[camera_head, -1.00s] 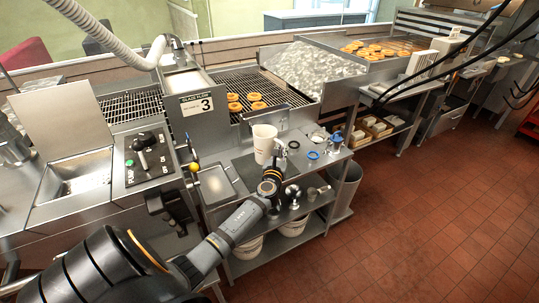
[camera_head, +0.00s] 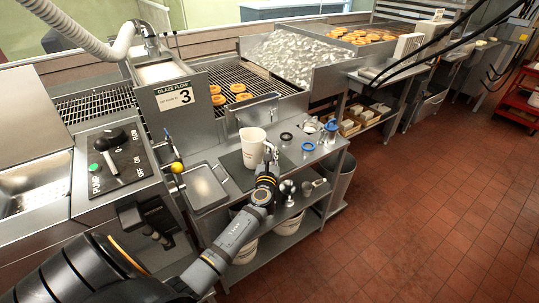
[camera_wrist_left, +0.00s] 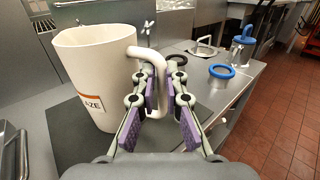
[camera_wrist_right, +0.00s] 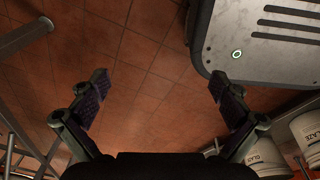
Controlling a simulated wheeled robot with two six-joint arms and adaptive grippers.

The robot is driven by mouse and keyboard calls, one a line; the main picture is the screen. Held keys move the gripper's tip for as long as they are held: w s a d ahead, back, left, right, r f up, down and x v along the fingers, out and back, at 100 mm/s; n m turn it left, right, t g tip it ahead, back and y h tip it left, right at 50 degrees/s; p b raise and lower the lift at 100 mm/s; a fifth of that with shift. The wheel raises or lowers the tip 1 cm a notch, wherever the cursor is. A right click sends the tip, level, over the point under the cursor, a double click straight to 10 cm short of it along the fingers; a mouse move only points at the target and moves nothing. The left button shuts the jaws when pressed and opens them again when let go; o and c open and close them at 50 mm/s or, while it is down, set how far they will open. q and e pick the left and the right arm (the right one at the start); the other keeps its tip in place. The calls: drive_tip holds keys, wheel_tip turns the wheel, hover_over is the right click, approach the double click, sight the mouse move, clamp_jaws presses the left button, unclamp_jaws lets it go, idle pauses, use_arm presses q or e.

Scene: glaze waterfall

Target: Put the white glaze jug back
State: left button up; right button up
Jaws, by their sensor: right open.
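The white glaze jug (camera_head: 253,147) is upright at the dark mat (camera_head: 237,170) on the steel side table. In the left wrist view, the jug (camera_wrist_left: 92,75) fills the left side, with part of its orange-edged label showing. Its handle (camera_wrist_left: 157,62) points toward my left gripper (camera_wrist_left: 160,82). The two fingers stand close on either side of the handle and appear shut on it. Whether the jug's base touches the mat is hard to tell. My right gripper (camera_wrist_right: 160,90) is open and empty above the red tile floor.
A square steel tray (camera_head: 203,186) lies left of the mat. White buckets (camera_head: 290,222) are on the lower shelf. The glaze machine (camera_head: 175,95) with donuts (camera_head: 240,97) rises behind.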

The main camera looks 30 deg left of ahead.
use_arm(q)
drive_tip(key=o, duration=0.4)
drive_tip(key=shift+d+r, duration=0.1)
drive_tip(key=shift+d, duration=0.25)
drive_tip(key=shift+o, duration=0.2)
drive_tip(key=v, duration=1.1)
drive_tip(key=shift+s+b, duration=0.4)
drive_tip(key=shift+b, duration=0.05)
use_arm(e)
drive_tip(key=shift+s+d+f, duration=0.2)
drive_tip(key=shift+d+f, duration=0.05)
drive_tip(key=shift+d, duration=0.25)
drive_tip(key=shift+s+d+f, duration=0.15)
drive_tip(key=shift+d+f, duration=0.1)
drive_tip(key=shift+d, duration=0.2)
